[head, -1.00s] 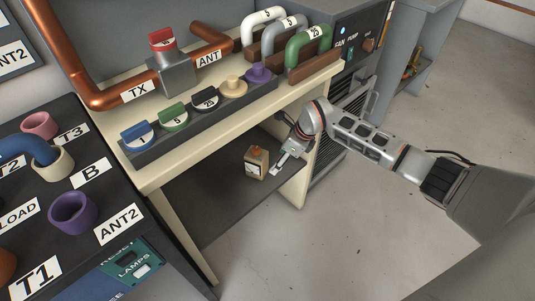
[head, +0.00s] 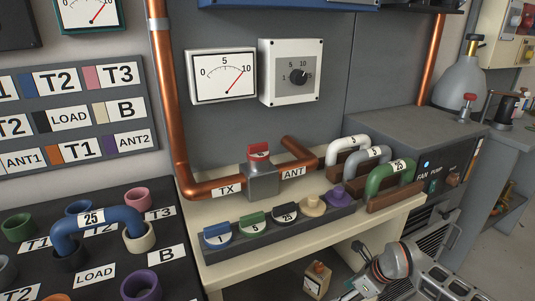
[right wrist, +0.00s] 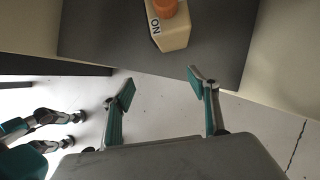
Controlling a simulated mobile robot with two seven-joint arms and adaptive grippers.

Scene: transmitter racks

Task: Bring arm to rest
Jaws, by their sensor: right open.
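My right arm comes in from the lower right in the head view. Its gripper (head: 347,295) is low at the bottom edge, just right of a small cream box with an orange knob (head: 316,279) on the lower shelf. In the right wrist view the right gripper (right wrist: 160,82) is open, with nothing between its two teal-padded fingers. The box (right wrist: 170,28) is beyond the fingertips, apart from them, on the dark shelf (right wrist: 222,55). My left gripper is not in the head view.
The cream bench (head: 240,275) overhangs the shelf and carries a rack of coloured knobs (head: 280,228), copper pipes (head: 205,190) and three U-links. A grey cabinet (head: 415,130) stands to the right. Left is a dark patch panel (head: 110,240). Bare floor shows at right.

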